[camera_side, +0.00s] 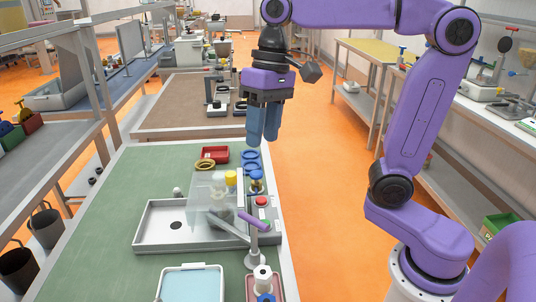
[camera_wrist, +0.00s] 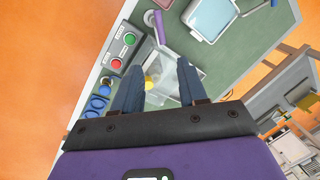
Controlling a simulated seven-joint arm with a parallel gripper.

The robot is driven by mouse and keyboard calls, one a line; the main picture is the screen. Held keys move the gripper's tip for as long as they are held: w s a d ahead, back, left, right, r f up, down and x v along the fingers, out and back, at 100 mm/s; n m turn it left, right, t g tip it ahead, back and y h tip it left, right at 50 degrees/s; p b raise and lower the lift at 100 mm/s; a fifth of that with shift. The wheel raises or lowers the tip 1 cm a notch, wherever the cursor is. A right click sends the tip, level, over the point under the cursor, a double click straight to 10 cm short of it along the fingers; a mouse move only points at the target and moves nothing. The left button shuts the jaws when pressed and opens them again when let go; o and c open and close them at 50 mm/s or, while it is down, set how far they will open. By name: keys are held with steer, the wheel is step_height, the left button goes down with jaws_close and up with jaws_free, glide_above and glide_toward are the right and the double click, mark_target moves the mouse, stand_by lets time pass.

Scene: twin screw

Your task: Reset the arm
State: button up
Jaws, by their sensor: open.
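My gripper (camera_side: 263,140) hangs fingers-down above the far right part of the green workbench (camera_side: 110,230). Its two blue-grey fingers are apart, and nothing shows between them. In the wrist view, my gripper (camera_wrist: 159,66) has a clear gap between the fingertips, with the bench fixture below. The fixture has a grey metal tray (camera_side: 150,235), a clear guard and a yellow-topped piece (camera_side: 231,177). A control box with a red button (camera_side: 261,201) and a green button stands beside it; in the wrist view the red button (camera_wrist: 129,38) is left of the fingers.
A purple-handled lever (camera_side: 253,220) rises at the fixture's front. Blue rings (camera_side: 250,156), a red bin (camera_side: 215,154) and a yellow ring (camera_side: 205,165) lie behind it. A pale-blue-lined tray (camera_side: 192,284) sits in front. The space around my gripper is clear.

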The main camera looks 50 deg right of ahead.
steer(key=s+d+f+n+h, duration=0.1)
steer(key=s+d+f+n, duration=0.2)
steer(key=s+f+n, duration=0.3)
steer(key=s+d+f+n, duration=0.3)
steer(key=s+f+n, duration=0.3)
steer(key=s+f, duration=0.3)
steer(key=shift+s+d+f+h, duration=0.15)
steer(key=shift+s+f+h, duration=0.25)
steer(key=shift+s, duration=0.7)
